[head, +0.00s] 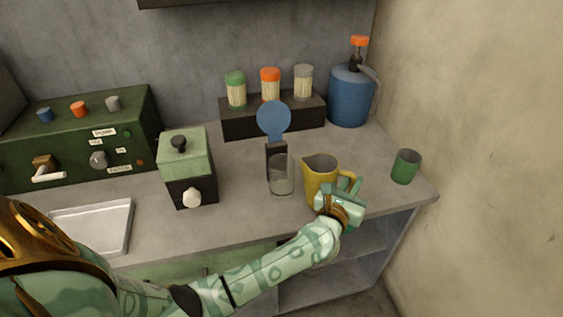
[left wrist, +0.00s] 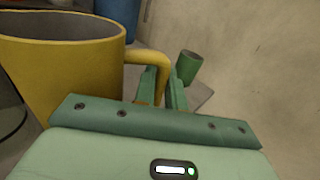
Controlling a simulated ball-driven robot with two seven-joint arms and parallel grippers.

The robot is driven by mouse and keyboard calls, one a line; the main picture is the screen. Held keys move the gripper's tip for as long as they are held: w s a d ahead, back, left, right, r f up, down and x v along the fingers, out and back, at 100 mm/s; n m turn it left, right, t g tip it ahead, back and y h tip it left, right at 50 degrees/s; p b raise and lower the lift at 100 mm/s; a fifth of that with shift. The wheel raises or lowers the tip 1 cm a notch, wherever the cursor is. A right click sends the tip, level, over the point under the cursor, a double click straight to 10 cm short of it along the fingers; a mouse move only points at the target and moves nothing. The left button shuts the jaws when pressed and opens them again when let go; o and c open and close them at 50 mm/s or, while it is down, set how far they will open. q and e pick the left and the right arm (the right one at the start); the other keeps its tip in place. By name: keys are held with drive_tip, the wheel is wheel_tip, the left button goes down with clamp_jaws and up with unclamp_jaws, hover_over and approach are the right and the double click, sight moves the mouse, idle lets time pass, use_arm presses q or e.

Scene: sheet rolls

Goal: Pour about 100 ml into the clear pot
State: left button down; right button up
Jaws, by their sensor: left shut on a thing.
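A yellow jug (head: 318,180) stands upright, with its open mouth up, near the front of the grey counter. It fills the left of the left wrist view (left wrist: 60,75). My left gripper (head: 345,196) is shut on the jug's handle, to the right of its body; the fingers (left wrist: 162,85) show at the handle in the left wrist view. I cannot tell whether the jug touches the counter, nor what is inside it. The clear pot (head: 281,178), a transparent glass vessel, stands just left of the jug. My right gripper is out of view.
A dark stand with a blue disc (head: 273,117) rises behind the pot. A green cup (head: 405,166) stands right of the jug, near the wall. A green-and-black grinder-like box (head: 187,165) is left. Behind are lidded jars on a dark shelf (head: 240,126) and a blue pump canister (head: 349,98).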

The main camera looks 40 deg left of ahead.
use_arm(q)
drive_tip(key=shift+s+a+r+n, duration=0.1)
drive_tip(key=shift+a+r+n, duration=0.15)
drive_tip(key=shift+r+n, duration=0.25)
drive_tip(key=s+a+r+n+t+y, duration=0.1)
drive_tip(key=s+a+r+n+y, duration=0.1)
drive_tip(key=a+r+n, duration=0.5)
drive_tip(key=shift+a+r+n+t+p, duration=0.35)
drive_tip(key=shift+r+n, duration=2.05)
drive_tip(key=shift+r, duration=0.45)
drive_tip(key=shift+a+r, duration=0.15)
drive_tip(key=shift+s+a+n+y+b, duration=0.2)
drive_tip(key=shift+a+n+y+b, duration=0.35)
drive_tip(key=shift+n, duration=0.65)
drive_tip(key=shift+a+n, duration=0.25)
drive_tip(key=shift+n, duration=0.05)
drive_tip(key=shift+d+r, duration=0.1)
drive_tip(key=shift+r, duration=0.05)
